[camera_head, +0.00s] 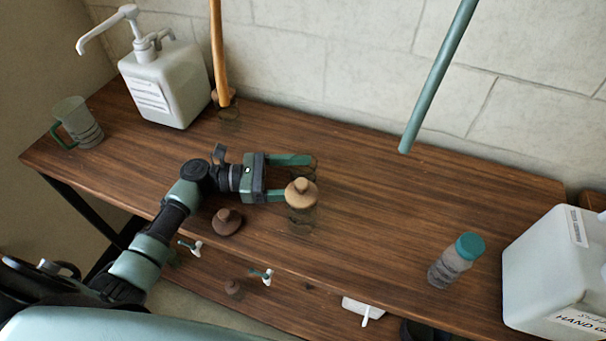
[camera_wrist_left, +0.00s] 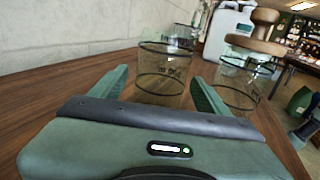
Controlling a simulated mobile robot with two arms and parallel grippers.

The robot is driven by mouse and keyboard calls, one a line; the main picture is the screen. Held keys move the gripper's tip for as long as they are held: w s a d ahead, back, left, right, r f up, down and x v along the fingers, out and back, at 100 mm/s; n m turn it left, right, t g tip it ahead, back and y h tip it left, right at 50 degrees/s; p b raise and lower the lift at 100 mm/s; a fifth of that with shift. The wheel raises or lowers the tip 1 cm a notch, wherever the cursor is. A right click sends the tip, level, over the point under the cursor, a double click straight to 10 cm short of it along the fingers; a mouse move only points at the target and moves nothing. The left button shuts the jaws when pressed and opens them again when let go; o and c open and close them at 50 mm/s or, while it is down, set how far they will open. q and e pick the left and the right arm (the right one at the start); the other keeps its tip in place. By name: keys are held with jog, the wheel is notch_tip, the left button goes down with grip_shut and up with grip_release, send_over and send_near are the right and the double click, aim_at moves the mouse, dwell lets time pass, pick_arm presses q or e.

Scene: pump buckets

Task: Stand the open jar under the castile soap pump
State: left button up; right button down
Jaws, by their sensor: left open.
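An open glass jar (camera_wrist_left: 163,75) with dark bands stands upright between the spread fingers of my left gripper (camera_wrist_left: 160,88) in the wrist view. In the head view my left gripper (camera_head: 297,178) reaches rightward low over the table, and the jar is mostly hidden. A glass jar with a wooden stopper (camera_head: 301,190) stands close beside the nearer finger; it also shows at the right of the wrist view (camera_wrist_left: 240,78). A white pump bottle (camera_head: 166,85) stands at the back left, its label too small to read. My right gripper is not in view.
A large white container labelled "HAND G…" (camera_head: 556,265) and a teal-capped bottle (camera_head: 452,262) stand at the right. A green-handled cup (camera_head: 78,125) is far left. A loose wooden lid (camera_head: 227,221) lies near the front edge. The table's right middle (camera_head: 400,200) is clear.

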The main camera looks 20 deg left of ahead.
pick_arm(q)
jog(key=x, duration=0.4)
grip_shut()
jog(key=shift+r, duration=0.1)
